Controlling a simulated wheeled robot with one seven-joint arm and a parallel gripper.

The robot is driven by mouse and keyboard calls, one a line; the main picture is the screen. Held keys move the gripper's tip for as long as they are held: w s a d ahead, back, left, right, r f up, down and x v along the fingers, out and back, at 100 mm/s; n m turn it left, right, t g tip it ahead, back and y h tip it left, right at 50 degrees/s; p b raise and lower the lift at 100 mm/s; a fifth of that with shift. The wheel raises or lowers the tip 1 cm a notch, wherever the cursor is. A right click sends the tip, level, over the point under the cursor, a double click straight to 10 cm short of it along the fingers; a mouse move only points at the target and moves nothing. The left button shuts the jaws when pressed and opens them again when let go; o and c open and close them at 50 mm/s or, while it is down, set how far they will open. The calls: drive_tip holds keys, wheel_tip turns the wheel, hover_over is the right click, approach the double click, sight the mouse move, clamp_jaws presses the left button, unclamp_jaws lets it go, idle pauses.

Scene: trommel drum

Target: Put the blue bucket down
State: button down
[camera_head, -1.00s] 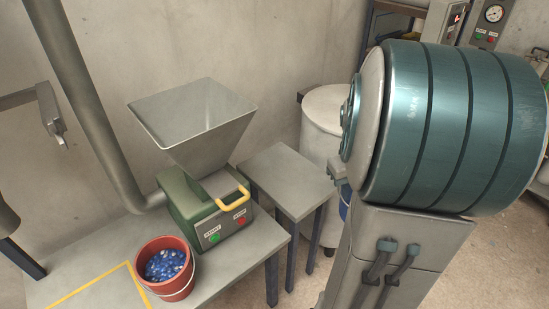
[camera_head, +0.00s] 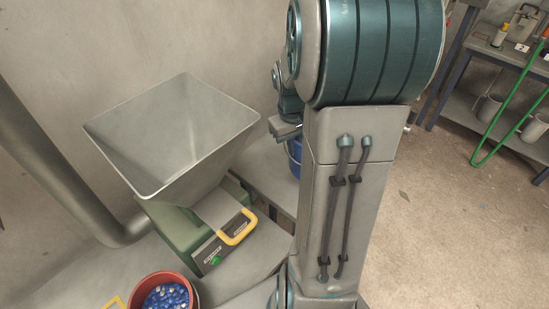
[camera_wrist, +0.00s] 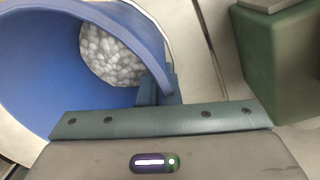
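The blue bucket (camera_head: 294,160) is mostly hidden behind my arm in the head view, by the small grey side table (camera_head: 262,190). In the wrist view the blue bucket (camera_wrist: 45,65) fills the upper left, with pale grey pebbles at its bottom. My gripper (camera_wrist: 158,88) is shut on the bucket's rim and wall. In the head view my gripper (camera_head: 285,127) shows only partly, above the bucket. Whether the bucket's base touches the table is hidden.
A green machine (camera_head: 185,232) with a large grey hopper (camera_head: 170,130) and yellow handle stands left of the bucket. A red bucket (camera_head: 160,280) of blue pieces sits at the front. Open floor lies between.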

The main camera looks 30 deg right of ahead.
drive_tip(key=w+a+f, duration=0.3)
drive_tip(key=w+f, duration=0.1)
drive_tip(key=f, duration=0.3)
drive_tip(key=shift+w+f, duration=0.15)
drive_tip(key=shift+w, duration=0.1)
drive_tip(key=shift+a, duration=0.1)
drive_tip(key=shift+f+b, duration=0.2)
drive_tip(key=shift+b, duration=0.2)
drive_tip(key=c, duration=1.6)
unclamp_jaws()
drive_tip(key=shift+c, duration=0.2)
drive_tip(key=shift+r, duration=0.15)
wheel_tip(320, 180, up, 12)
drive_tip(key=a+p, duration=0.1)
